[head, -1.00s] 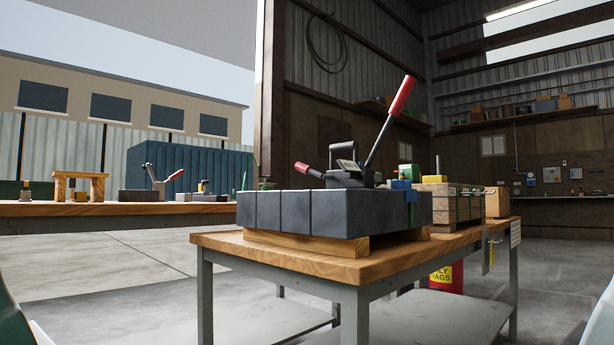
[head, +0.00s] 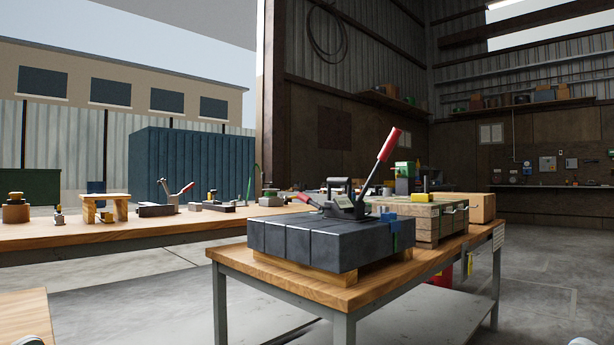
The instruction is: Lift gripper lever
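A dark strapping tool (head: 345,206) sits on top of a dark grey slab bundle (head: 310,240). Its long lever with a red grip (head: 389,145) slants up to the right. A shorter lever with a red grip (head: 308,199) sticks out low at the tool's left side; it is small here, and its exact angle is hard to tell. Neither of my grippers shows clearly in the head view. Only small pale pieces show at the bottom left and bottom right edges, too cut off to identify. Nothing is touching the tool.
The bundle rests on wooden bearers on a wood-topped table (head: 236,262) with grey legs. A wooden crate (head: 430,221) stands behind it to the right. A long bench (head: 60,237) with other tools runs along the left. Bare floor lies at right.

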